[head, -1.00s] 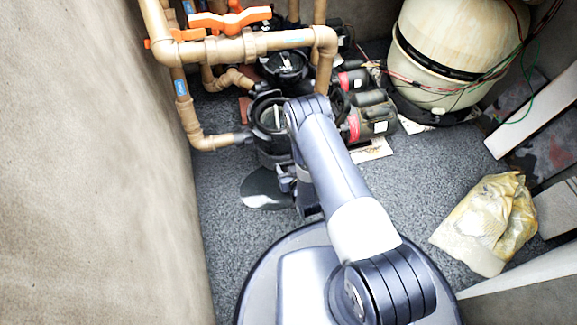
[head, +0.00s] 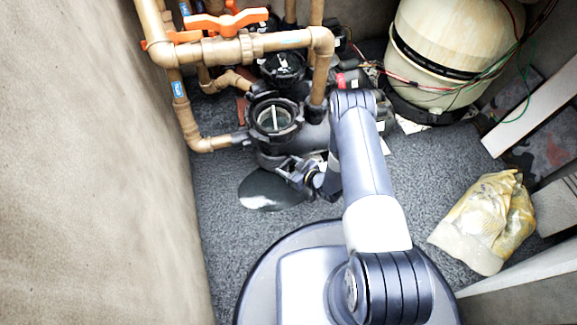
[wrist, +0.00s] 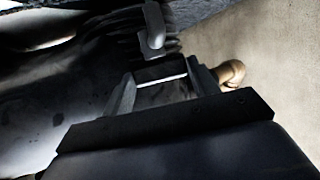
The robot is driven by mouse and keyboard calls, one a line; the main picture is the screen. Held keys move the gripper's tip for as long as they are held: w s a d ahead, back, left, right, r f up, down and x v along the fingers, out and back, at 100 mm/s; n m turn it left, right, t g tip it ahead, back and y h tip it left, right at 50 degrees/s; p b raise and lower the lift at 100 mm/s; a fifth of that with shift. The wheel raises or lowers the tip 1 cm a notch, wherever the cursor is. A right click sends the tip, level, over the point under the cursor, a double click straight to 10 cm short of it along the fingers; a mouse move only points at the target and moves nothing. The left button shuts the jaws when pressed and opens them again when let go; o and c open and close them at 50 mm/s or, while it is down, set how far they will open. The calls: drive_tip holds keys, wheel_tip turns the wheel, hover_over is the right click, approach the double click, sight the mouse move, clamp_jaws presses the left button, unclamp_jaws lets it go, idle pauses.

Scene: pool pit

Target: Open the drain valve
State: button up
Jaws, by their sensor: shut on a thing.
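The black pump (head: 275,118) stands at the pipes, with a dark round opening on top. My gripper (head: 292,170) is low at the near side of this pump, above a dark round patch on the floor. In the wrist view my gripper (wrist: 162,85) has its two fingers on either side of a dark part, which I take to be the drain valve (wrist: 160,72); it is shut on it. A grey lever-like piece (wrist: 152,28) stands just beyond the fingers. The valve's shape and its angle are too dark to tell.
Tan pipes (head: 245,46) with an orange handle (head: 228,22) rise behind the pump. A cream filter tank (head: 450,50) with loose wires stands at the back right. A crumpled yellow bag (head: 485,222) lies at right. A wall (head: 90,160) bounds the left. Grey floor is clear between.

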idle(0.4)
drive_tip(key=o, duration=1)
drive_tip(key=shift+p+v, duration=2.1)
drive_tip(key=shift+v, duration=3.3)
drive_tip(key=shift+c, duration=0.2)
